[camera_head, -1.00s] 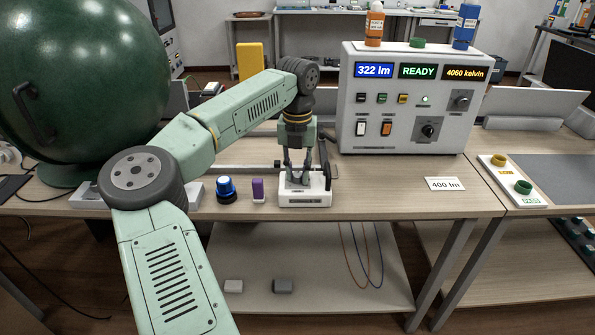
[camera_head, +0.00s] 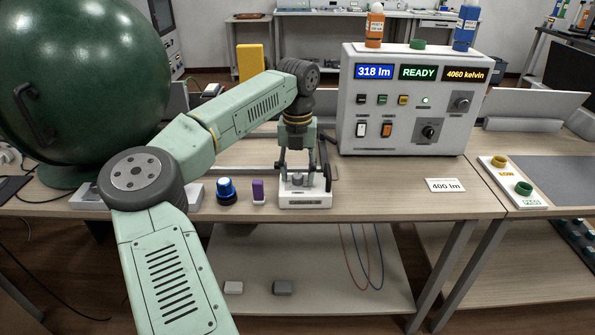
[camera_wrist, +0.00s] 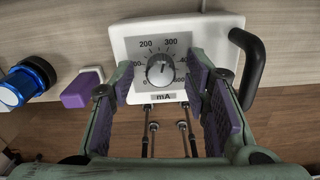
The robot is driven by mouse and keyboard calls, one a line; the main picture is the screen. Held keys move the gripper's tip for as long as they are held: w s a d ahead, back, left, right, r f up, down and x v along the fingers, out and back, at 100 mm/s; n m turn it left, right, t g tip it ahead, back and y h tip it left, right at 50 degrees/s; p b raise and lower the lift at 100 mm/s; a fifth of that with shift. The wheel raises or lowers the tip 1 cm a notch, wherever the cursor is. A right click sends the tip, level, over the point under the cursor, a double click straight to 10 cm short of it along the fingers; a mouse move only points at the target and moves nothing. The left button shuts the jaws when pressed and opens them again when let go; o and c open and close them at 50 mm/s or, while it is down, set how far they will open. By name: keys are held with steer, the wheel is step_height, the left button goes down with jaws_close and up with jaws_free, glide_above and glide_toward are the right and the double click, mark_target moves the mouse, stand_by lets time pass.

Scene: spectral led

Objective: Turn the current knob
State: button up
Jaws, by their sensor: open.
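The current knob (camera_wrist: 161,69) is a grey knob with a pointer on a dial plate marked "200", "300" and "mA", on a white box (camera_wrist: 118,32). In the head view the box (camera_head: 305,201) sits at the table's front edge, and the knob (camera_head: 297,179) shows under the gripper. My gripper (camera_wrist: 163,82) is open, its purple-padded fingers on either side of the knob and apart from it. In the head view my gripper (camera_head: 298,172) points down at the box. The control unit (camera_head: 358,110) displays "318 lm", "READY" and "4060 kelvin".
A black handle (camera_wrist: 250,68) stands at the box's right. A purple block (camera_wrist: 83,89) and a blue-topped round item (camera_wrist: 27,82) are on the left. A "400 lm" card (camera_head: 445,185) lies right on the table. A large green sphere (camera_head: 85,85) fills the left side.

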mark_target(298, 175)
step_height(298, 175, up, 12)
stand_by(0.6)
stand_by(1.3)
